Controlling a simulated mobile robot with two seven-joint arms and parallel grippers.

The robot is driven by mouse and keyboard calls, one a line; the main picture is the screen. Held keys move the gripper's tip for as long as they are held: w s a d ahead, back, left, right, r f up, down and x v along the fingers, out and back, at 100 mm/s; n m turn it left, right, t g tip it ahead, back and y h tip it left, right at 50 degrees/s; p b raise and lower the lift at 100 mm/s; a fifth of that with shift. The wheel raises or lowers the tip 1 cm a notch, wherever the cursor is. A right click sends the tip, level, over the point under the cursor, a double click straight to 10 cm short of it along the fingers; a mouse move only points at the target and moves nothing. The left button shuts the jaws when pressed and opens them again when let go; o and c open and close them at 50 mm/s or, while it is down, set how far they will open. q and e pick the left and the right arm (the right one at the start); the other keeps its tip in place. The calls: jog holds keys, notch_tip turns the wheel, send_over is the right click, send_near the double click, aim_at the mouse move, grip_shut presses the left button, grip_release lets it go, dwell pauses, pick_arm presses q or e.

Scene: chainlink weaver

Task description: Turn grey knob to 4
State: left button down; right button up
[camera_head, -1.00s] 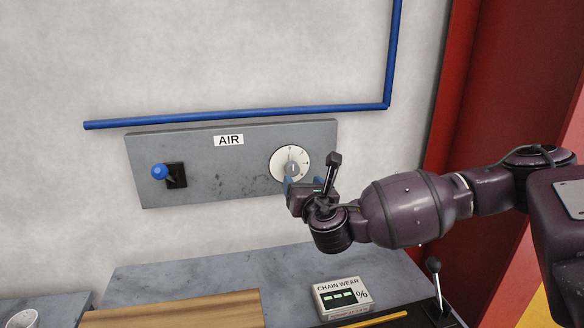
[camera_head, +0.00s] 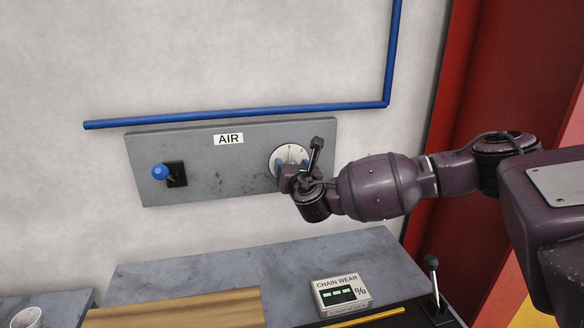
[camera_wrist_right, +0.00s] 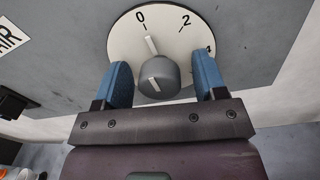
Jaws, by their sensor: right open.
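The grey knob (camera_wrist_right: 158,78) sits at the centre of a white round dial (camera_wrist_right: 125,42) on the grey AIR panel (camera_head: 230,180). In the right wrist view its white line points toward the 0 mark. The dial shows a 2 to the right of the 0 and another figure partly hidden behind a finger. In the head view the dial (camera_head: 287,152) is partly covered by my right gripper (camera_head: 291,165). My right gripper (camera_wrist_right: 163,82) is open, with one blue finger on each side of the knob and a gap on both sides. My left gripper is not in view.
A blue-knobbed lever switch (camera_head: 161,172) is on the panel's left. A blue pipe (camera_head: 240,115) runs above. Below are a CHAIN WEAR box (camera_head: 342,296), a wooden board (camera_head: 180,310) and a black-knobbed lever (camera_head: 434,275). The wall left of the panel is clear.

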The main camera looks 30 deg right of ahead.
jog(key=c, duration=0.9)
